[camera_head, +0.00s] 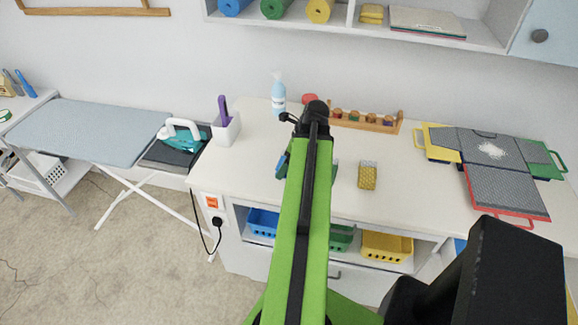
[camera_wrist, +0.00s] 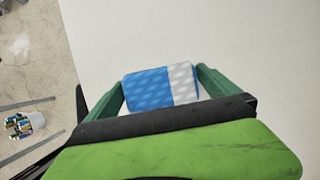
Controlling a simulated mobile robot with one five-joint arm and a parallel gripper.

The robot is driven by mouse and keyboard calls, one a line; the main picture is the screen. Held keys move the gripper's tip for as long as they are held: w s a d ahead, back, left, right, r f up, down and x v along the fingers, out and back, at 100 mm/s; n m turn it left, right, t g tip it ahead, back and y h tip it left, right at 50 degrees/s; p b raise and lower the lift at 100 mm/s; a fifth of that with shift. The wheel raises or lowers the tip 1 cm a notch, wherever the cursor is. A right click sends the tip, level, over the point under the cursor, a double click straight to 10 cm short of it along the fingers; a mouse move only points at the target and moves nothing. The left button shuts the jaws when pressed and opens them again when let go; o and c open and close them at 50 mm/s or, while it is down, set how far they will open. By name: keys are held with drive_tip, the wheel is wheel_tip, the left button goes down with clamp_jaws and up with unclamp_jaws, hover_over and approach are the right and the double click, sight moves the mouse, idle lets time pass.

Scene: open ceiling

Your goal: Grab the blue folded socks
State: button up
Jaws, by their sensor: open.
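The blue folded socks (camera_wrist: 150,88), blue with a white part at the right, lie on the white tabletop in the wrist view. My gripper (camera_wrist: 161,82) is open, with its two green fingers on either side of the socks. The right finger is close to the white end; I cannot tell whether it touches.
A yellow folded piece (camera_head: 368,176) lies to the right on the white table (camera_head: 420,185). A spray bottle (camera_head: 279,95), a white cup (camera_head: 226,130) and a wooden spool rack (camera_head: 366,120) stand behind. A folding board (camera_head: 490,160) lies at the right, an ironing board (camera_head: 95,130) left.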

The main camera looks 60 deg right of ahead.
drive_tip(key=shift+r, duration=0.1)
drive_tip(key=c, duration=1)
